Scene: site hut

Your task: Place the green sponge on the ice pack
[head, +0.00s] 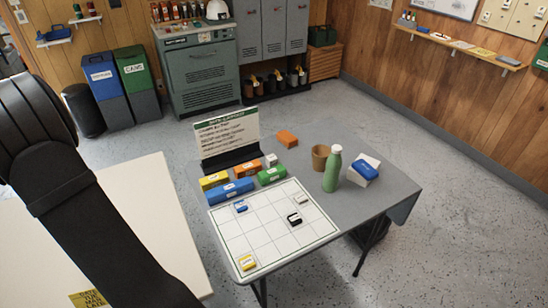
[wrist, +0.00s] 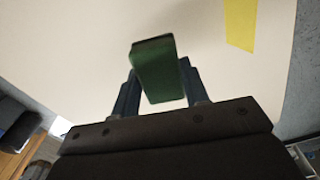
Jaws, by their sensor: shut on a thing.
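My gripper (wrist: 158,82) is shut on the green sponge (wrist: 160,72), which shows between the two fingers in the wrist view. The sponge is a dark green block, held above a cream table top. In the head view my arm crosses the left side, and neither the gripper nor the sponge shows. A blue item (head: 364,170) that looks like the ice pack sits on a white block at the right of the grey table. It is too small to tell for sure.
A green bottle (head: 332,171) and a brown cup (head: 320,156) stand left of the blue item. The grey table (head: 379,205) also bears a white grid sheet (head: 270,237), several coloured boxes and a sign (head: 226,133). The cream table (head: 150,207) has a yellow note (head: 88,299).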

